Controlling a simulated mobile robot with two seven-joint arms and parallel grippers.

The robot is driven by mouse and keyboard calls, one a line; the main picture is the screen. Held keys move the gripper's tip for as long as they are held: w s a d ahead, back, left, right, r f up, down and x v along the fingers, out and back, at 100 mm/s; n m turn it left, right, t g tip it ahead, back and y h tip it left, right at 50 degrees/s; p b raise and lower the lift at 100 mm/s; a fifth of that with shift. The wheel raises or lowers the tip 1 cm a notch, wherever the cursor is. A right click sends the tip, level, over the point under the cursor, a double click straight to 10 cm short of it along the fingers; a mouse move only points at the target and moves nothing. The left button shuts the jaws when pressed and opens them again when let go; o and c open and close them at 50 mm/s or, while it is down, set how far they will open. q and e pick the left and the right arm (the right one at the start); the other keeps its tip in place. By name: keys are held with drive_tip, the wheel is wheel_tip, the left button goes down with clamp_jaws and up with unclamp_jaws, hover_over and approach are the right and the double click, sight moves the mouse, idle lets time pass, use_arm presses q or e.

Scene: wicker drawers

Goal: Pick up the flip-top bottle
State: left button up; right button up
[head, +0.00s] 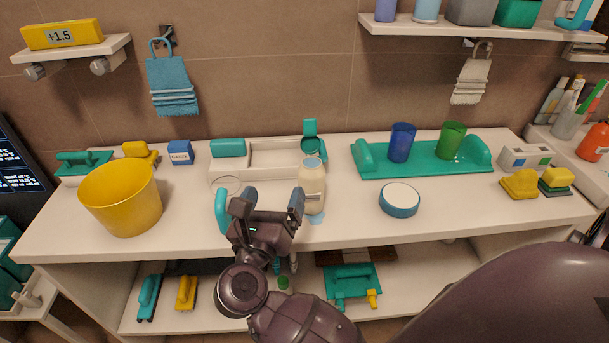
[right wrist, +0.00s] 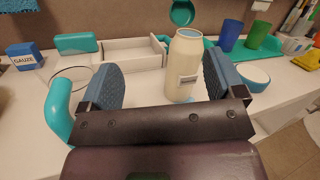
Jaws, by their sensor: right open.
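The flip-top bottle (head: 313,190) is cream with a pale label and stands upright on the white counter. A teal round lid-like piece (head: 311,130) shows behind its top; I cannot tell if it is joined to the bottle. My right gripper (head: 272,203) is open and empty, just left of the bottle in the head view. In the right wrist view the bottle (right wrist: 185,65) shows beyond the open fingers of the gripper (right wrist: 160,82), nearer the right finger. I see no contact. My left gripper is not in view.
A yellow bucket (head: 122,200) stands at the left. A white organizer (head: 262,158) stands behind the gripper, with a clear round dish (head: 227,186) nearby. A teal tray (head: 420,162) with blue and green cups and a white-topped round container (head: 400,200) are to the right.

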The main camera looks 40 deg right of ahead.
sight(306, 185)
drive_tip(key=f+m+g, duration=0.1)
drive_tip(key=s+d+f+m+g, duration=0.1)
drive_tip(key=m, duration=0.1)
drive_tip(key=shift+s+d+f+m+g, duration=0.1)
drive_tip(key=shift+d+f+m+g, duration=0.2)
drive_tip(key=shift+g, duration=0.1)
drive_tip(key=shift+s+f+m+g, duration=0.1)
drive_tip(key=shift+s+m+g, duration=0.2)
drive_tip(key=shift+m+g, duration=0.15)
drive_tip(key=shift+d, duration=0.15)
drive_tip(key=x, duration=0.5)
drive_tip(key=shift+p+x, duration=0.35)
drive_tip(key=shift+x, duration=2.5)
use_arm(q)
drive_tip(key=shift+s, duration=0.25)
use_arm(e)
drive_tip(key=shift+f, duration=0.1)
drive_tip(key=c, duration=1.2)
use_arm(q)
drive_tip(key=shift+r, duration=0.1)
